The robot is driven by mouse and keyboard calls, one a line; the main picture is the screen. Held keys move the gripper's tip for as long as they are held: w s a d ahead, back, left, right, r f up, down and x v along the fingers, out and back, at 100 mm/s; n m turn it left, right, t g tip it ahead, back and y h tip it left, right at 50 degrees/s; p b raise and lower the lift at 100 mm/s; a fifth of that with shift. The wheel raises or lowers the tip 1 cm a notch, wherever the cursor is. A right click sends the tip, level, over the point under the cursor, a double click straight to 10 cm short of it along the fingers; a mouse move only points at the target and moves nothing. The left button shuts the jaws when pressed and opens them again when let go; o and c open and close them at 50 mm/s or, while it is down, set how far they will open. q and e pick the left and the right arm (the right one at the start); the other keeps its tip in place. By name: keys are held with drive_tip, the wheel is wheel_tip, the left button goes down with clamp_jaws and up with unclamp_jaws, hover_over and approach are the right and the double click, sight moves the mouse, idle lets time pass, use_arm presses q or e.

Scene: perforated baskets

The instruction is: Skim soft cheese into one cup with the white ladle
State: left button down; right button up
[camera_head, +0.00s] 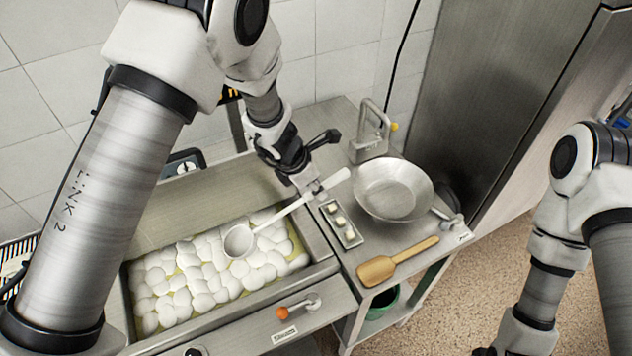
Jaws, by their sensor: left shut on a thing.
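My left gripper (310,186) is shut on the handle of the white ladle (335,180). The ladle slants down to the left, and its round bowl is over the right part of the vat. The bowl looks empty from here; whether it touches the cheese is unclear. White rounded lumps of soft cheese (190,278) crowd the vat in yellowish liquid. A small metal tray (351,241) right of the vat holds several small cups with pale contents, too small to make out. My right arm is at the lower right; its gripper is mostly cut off by the bottom edge.
A steel pan (392,188) sits on the side table, with a wooden paddle (397,262) in front of it. A metal frame-like fixture (371,130) stands behind the pan. An orange-knobbed lever (283,313) is on the vat's front. A tall steel cabinet (500,90) stands at right.

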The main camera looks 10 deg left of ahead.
use_arm(q)
wheel_tip(320, 180, down, 12)
drive_tip(key=b, duration=0.9)
use_arm(e)
wheel_tip(320, 180, down, 10)
use_arm(q)
drive_tip(key=shift+r, duration=0.1)
